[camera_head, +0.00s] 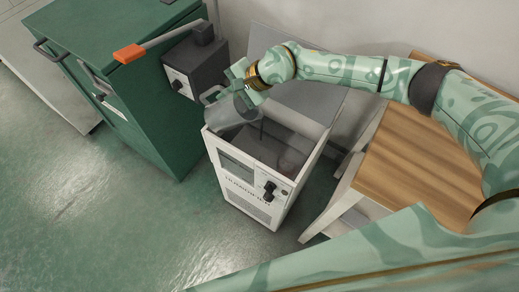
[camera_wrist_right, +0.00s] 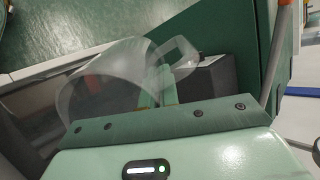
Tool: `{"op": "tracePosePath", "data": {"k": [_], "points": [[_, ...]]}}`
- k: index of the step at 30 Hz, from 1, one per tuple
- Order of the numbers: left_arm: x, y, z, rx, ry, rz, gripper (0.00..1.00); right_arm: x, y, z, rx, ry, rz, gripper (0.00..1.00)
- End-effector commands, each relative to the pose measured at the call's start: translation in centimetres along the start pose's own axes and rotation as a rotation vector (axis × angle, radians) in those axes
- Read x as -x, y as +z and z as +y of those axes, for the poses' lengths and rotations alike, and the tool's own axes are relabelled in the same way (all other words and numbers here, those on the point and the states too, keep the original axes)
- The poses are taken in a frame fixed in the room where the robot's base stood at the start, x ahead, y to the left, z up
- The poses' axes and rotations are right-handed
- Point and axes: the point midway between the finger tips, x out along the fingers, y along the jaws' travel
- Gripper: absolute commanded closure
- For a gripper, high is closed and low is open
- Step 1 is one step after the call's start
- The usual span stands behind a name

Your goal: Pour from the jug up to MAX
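A clear jug (camera_head: 228,113) is held above the back left corner of the white humidifier (camera_head: 246,190). It looks tilted, and I cannot tell how much liquid is in it. My right gripper (camera_head: 243,84) is at the jug's handle. In the right wrist view the jug (camera_wrist_right: 105,85) and its looped handle (camera_wrist_right: 178,55) show, with the green fingers (camera_wrist_right: 170,88) closed at the handle. The humidifier's top is open, with a dark interior (camera_head: 262,143) and a window on the front. No MAX mark is readable. My left gripper is not in view.
The humidifier's grey lid (camera_head: 305,100) stands raised behind it. A green cabinet (camera_head: 120,75) is at the left, with a dark box (camera_head: 195,68) and an orange-handled lever (camera_head: 130,53) beside it. A wood-topped table (camera_head: 415,165) is at the right. The front floor is clear.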

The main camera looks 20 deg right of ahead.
Motion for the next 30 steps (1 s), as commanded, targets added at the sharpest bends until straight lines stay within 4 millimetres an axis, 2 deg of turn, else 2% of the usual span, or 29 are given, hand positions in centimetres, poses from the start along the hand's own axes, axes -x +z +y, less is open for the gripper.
{"op": "tracePosePath", "data": {"k": [30], "points": [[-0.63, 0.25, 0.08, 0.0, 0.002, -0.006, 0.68, 0.77, 0.21, -0.43, 0.006, -0.071, -0.028, 1.0]]}}
